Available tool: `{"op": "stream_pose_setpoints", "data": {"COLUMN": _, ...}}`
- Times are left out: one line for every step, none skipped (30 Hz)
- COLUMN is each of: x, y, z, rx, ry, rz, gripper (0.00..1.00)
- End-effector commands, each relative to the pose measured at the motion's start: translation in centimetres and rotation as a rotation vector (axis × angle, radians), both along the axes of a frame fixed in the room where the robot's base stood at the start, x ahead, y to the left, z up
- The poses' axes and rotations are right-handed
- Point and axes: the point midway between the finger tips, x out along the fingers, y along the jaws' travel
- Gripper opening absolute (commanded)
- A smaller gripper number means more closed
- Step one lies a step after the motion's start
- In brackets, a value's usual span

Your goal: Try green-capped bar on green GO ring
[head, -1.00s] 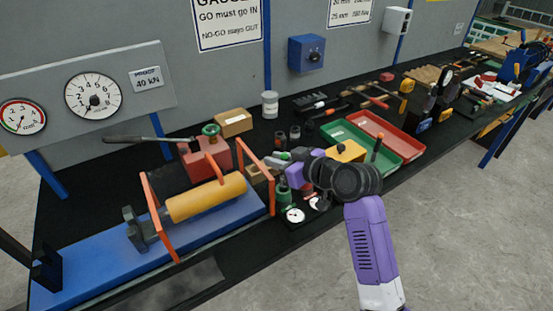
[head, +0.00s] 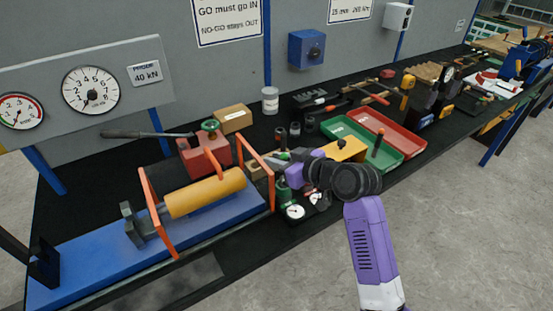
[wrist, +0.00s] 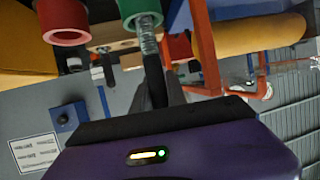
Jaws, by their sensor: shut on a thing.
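My gripper (wrist: 158,92) is shut on the bar (wrist: 148,42), a grey ribbed rod, seen in the wrist view. The bar's end meets the opening of the green GO ring (wrist: 138,8). I cannot tell whether it is inside the ring or only in front of it. A red ring (wrist: 64,22) is beside the green one, clear of the bar. In the head view my gripper (head: 285,167) is by the small gauge stand, and a green cap (head: 284,155) shows near the jaws. The arm partly hides the rings there.
An orange-framed press with a yellow cylinder (head: 205,194) stands close left of my gripper. A yellow block (head: 346,149), green tray (head: 375,153) and red tray (head: 404,140) are to the right. A round dial (head: 295,211) sits at the bench's front edge.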

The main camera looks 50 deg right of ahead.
Motion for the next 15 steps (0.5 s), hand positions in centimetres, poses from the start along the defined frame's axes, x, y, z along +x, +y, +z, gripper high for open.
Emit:
{"op": "stream_pose_setpoints", "data": {"x": 0.0, "y": 0.0, "z": -0.2, "rx": 0.000, "ry": -0.002, "rz": 0.000, "gripper": 0.00}}
{"op": "stream_pose_setpoints", "data": {"x": 0.0, "y": 0.0, "z": -0.3, "rx": 0.000, "ry": -0.002, "rz": 0.000, "gripper": 0.00}}
{"op": "stream_pose_setpoints", "data": {"x": 0.0, "y": 0.0, "z": -0.4, "rx": 0.000, "ry": -0.002, "rz": 0.000, "gripper": 0.00}}
{"op": "stream_pose_setpoints", "data": {"x": 0.0, "y": 0.0, "z": -0.4, "rx": 0.000, "ry": -0.002, "rz": 0.000, "gripper": 0.00}}
{"op": "stream_pose_setpoints", "data": {"x": 0.0, "y": 0.0, "z": -0.5, "rx": 0.000, "ry": -0.002, "rz": 0.000, "gripper": 0.00}}
{"op": "stream_pose_setpoints", "data": {"x": 0.0, "y": 0.0, "z": -0.6, "rx": 0.000, "ry": -0.002, "rz": 0.000, "gripper": 0.00}}
{"op": "stream_pose_setpoints", "data": {"x": 0.0, "y": 0.0, "z": -0.7, "rx": 0.000, "ry": -0.002, "rz": 0.000, "gripper": 0.00}}
{"op": "stream_pose_setpoints", "data": {"x": 0.0, "y": 0.0, "z": -0.8, "rx": 0.000, "ry": -0.002, "rz": 0.000, "gripper": 0.00}}
{"op": "stream_pose_setpoints", "data": {"x": 0.0, "y": 0.0, "z": -0.9, "rx": 0.000, "ry": -0.002, "rz": 0.000, "gripper": 0.00}}
{"op": "stream_pose_setpoints", "data": {"x": 0.0, "y": 0.0, "z": -1.0, "rx": 0.000, "ry": -0.002, "rz": 0.000, "gripper": 0.00}}
{"op": "stream_pose_setpoints", "data": {"x": 0.0, "y": 0.0, "z": -1.0, "rx": 0.000, "ry": -0.002, "rz": 0.000, "gripper": 0.00}}
{"op": "stream_pose_setpoints", "data": {"x": 0.0, "y": 0.0, "z": -1.2, "rx": -0.001, "ry": -0.002, "rz": 0.000, "gripper": 0.00}}
{"op": "stream_pose_setpoints", "data": {"x": 0.0, "y": 0.0, "z": -1.2, "rx": -0.001, "ry": -0.002, "rz": 0.000, "gripper": 0.00}}
{"op": "stream_pose_setpoints", "data": {"x": 0.0, "y": 0.0, "z": -1.3, "rx": -0.001, "ry": -0.002, "rz": 0.000, "gripper": 0.00}}
{"op": "stream_pose_setpoints", "data": {"x": 0.0, "y": 0.0, "z": -1.4, "rx": -0.001, "ry": -0.002, "rz": 0.000, "gripper": 0.00}}
